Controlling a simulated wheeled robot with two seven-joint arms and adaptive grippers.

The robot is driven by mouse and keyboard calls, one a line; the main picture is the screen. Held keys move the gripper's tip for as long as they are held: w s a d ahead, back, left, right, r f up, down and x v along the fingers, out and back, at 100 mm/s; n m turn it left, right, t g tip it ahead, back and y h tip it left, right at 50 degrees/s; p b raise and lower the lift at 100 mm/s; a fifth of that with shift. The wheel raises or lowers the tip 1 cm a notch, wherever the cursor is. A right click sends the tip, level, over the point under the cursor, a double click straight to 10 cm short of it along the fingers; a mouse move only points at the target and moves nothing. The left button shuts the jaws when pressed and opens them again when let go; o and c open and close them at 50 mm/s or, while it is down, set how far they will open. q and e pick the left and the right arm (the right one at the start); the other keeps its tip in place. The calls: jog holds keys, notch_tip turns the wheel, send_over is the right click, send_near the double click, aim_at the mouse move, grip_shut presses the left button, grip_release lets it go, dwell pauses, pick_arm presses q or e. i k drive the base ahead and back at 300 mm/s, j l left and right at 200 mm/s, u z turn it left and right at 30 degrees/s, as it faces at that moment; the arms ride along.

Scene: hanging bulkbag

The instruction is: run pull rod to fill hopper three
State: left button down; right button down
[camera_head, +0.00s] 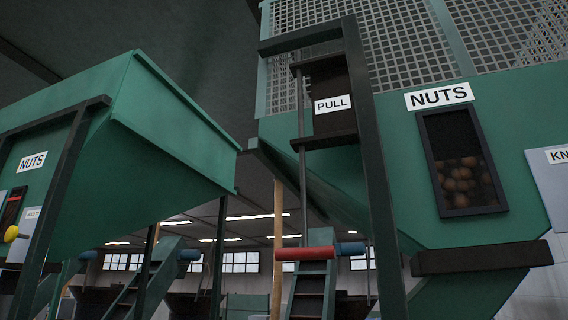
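A large green hopper (400,150) labelled NUTS (439,96) fills the right side, with a wire mesh guard (400,50) on top. Its small dark-framed window shows several brown nuts (462,182) in the lower part. A white PULL sign (332,104) sits on a dark panel at the hopper's left side. A thin dark vertical rod (302,150) runs beside this panel. A second green hopper (150,150) with a NUTS sign (32,161) stands at the left. I cannot tell which hopper is number three. Neither gripper is in view.
Dark upright posts (374,170) stand in front of the right hopper. A light wooden pole (278,240) and a green ladder-like frame (312,285) with red (305,254) and blue (350,248) cylinders stand between the hoppers. A yellow knob (11,234) is at far left.

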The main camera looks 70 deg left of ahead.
aim_at(306, 252)
jog(key=u, duration=1.1)
jog(key=i+u, duration=0.15)
jog(key=u, duration=1.2)
